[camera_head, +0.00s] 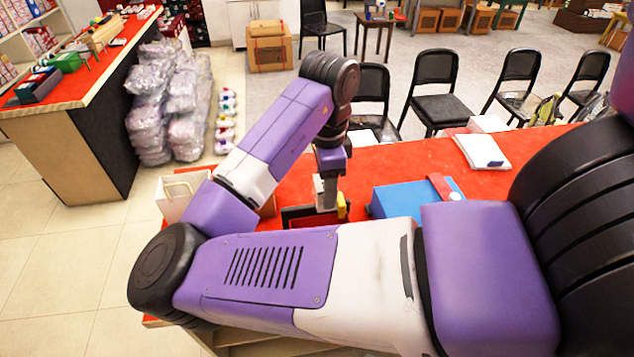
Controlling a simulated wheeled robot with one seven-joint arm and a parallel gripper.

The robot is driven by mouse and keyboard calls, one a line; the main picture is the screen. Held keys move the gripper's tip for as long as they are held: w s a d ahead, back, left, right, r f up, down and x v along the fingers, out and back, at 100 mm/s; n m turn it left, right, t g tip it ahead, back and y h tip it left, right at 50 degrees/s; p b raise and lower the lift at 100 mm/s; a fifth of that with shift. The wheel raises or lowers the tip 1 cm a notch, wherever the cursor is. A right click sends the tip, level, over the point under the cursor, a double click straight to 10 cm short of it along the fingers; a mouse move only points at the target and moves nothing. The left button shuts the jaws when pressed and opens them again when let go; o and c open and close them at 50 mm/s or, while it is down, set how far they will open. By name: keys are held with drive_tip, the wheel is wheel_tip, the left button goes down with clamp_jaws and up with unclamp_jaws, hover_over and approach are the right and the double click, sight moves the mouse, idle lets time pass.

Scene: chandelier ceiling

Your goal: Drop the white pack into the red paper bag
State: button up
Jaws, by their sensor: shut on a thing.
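My gripper (328,205) points down over the red counter (390,155), in the middle of the picture. It is shut on a small pale thing at its tip, which looks like the white pack; the grip is small and partly hidden. Just below and around the tip is a dark, red-edged thing (293,216), possibly the red paper bag; my arm hides its lower part. I cannot tell whether the pack is above its opening or inside it. A small yellow thing (342,205) shows right beside the gripper.
A white paper bag (174,197) stands at the counter's left end, partly behind my arm. A blue box (405,199) lies right of the gripper. A white box (482,151) lies further right. Black chairs (436,85) stand behind the counter.

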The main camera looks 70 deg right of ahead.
drive_tip(key=shift+f+b, duration=2.35)
drive_tip(key=shift+f, duration=0.5)
drive_tip(key=o, duration=1.5)
drive_tip(key=shift+c, duration=0.2)
drive_tip(key=shift+r, duration=0.1)
wheel_tip(320, 180, up, 8)
drive_tip(key=shift+f, duration=0.15)
